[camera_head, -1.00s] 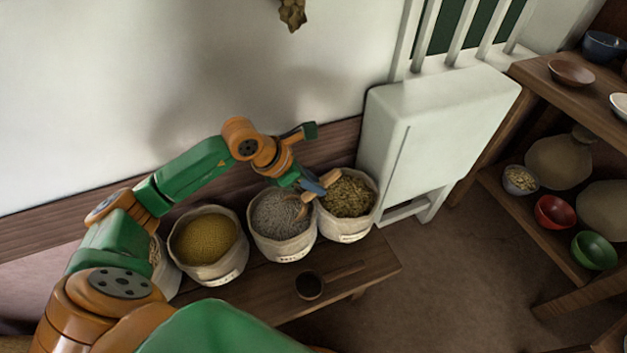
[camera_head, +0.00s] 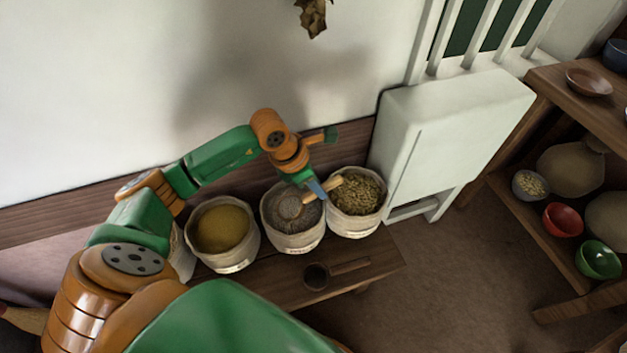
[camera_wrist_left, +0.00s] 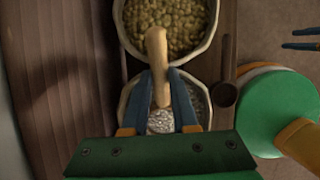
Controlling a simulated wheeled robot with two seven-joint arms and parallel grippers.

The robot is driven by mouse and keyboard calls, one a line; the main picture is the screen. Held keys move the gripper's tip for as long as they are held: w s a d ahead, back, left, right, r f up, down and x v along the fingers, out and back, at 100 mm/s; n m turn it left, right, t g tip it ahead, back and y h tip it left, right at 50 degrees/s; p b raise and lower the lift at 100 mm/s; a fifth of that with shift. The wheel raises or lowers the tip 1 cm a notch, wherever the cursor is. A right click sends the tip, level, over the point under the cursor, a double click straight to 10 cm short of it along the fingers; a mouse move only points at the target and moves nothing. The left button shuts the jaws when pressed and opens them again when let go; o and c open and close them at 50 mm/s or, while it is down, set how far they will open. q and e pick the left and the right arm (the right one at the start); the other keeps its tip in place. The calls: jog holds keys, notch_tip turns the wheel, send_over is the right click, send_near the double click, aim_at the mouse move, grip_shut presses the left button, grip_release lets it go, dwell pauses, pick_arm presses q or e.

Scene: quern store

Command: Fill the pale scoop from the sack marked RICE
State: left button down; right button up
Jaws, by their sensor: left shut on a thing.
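My left gripper (camera_head: 318,190) is shut on the handle of the pale scoop (camera_head: 290,207). In the left wrist view, the blue fingers (camera_wrist_left: 164,95) press on both sides of the pale handle (camera_wrist_left: 157,45). The scoop's bowl is over or in the mouth of the middle sack (camera_head: 292,242), which holds pale grey grain. The sack's label is too small to read surely. How much grain the bowl holds is unclear. My right gripper (camera_wrist_left: 300,39) shows only in the left wrist view, its fingers apart and empty.
A sack of yellow grain (camera_head: 226,264) stands left of the middle sack, and one of greenish grain (camera_head: 352,229) stands right. A dark scoop (camera_head: 316,276) lies on the bench (camera_head: 280,290) in front. A white cabinet (camera_head: 440,140) and shelves with bowls (camera_head: 563,219) are at right.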

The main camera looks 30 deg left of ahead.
pick_arm(q)
jog(key=shift+w+d+r+g+y+p, duration=0.25)
jog(key=shift+w+d+g+y+p, duration=0.45)
jog(key=shift+w+g+p, duration=0.15)
jog(key=shift+w+d+g+y, duration=0.1)
jog(key=shift+g+y, duration=0.3)
jog(key=shift+g, duration=0.15)
notch_tip(320, 180, up, 3)
jog(key=shift+p, duration=1.25)
jog(key=shift+r+g+y+p, duration=0.35)
jog(key=shift+r+p, duration=0.35)
jog(key=shift+r, duration=0.3)
pick_arm(e)
jog(key=s+d+f, duration=0.2)
jog(key=s+d, duration=0.1)
jog(key=s, duration=0.3)
jog(key=shift+d+f+h, duration=0.2)
jog(key=shift+d+h, duration=0.1)
jog(key=shift+d, duration=0.05)
jog(key=shift+s, duration=0.1)
